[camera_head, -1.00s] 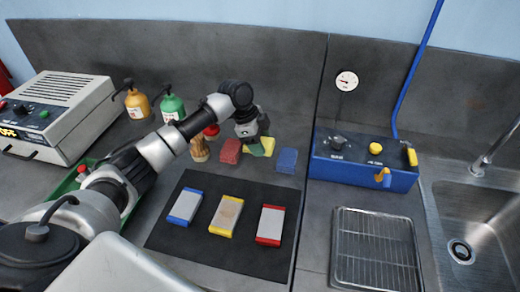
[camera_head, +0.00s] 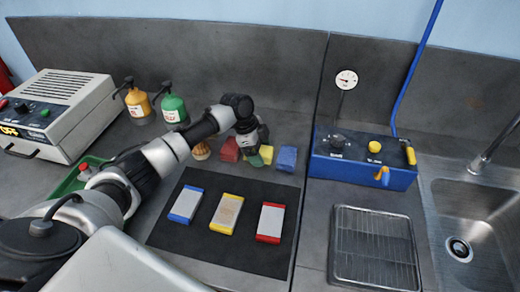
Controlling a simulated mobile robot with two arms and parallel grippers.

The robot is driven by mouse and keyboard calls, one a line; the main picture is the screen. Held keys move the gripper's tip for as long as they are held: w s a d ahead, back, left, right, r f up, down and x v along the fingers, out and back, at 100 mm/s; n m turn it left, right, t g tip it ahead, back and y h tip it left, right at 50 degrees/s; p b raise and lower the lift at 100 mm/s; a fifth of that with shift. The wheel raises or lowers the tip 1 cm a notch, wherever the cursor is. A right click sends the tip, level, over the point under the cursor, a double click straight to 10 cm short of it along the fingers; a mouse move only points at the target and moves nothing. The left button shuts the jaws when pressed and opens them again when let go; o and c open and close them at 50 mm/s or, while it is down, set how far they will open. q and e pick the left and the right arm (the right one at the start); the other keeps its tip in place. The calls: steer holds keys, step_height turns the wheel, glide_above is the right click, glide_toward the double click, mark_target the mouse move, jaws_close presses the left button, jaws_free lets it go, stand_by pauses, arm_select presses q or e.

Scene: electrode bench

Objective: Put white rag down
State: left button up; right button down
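I cannot make out a white rag in this view. My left gripper (camera_head: 250,147) points down at the back of the bench, among the coloured sponges. The red sponge (camera_head: 230,150) is to its left, the yellow one (camera_head: 267,153) at its right edge, and the blue one (camera_head: 287,158) further right. A small green piece (camera_head: 256,160) shows just below the gripper. Whether the fingers are open or hold it is hidden. On the black mat (camera_head: 205,236) lie a blue-edged block (camera_head: 186,204), a yellow-edged block (camera_head: 226,213) and a red-edged block (camera_head: 270,222), all pale-topped. My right gripper is out of view.
A yellow bottle (camera_head: 138,104) and a green bottle (camera_head: 173,108) stand behind my arm. A grey instrument (camera_head: 52,115) stands at left. A blue control box (camera_head: 362,160), a wire rack (camera_head: 374,240) and a sink (camera_head: 478,215) are at right.

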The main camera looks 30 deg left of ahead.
arm_select(q)
steer(key=shift+r, duration=0.15)
steer(key=b+v, duration=0.1)
steer(key=v, duration=1.1)
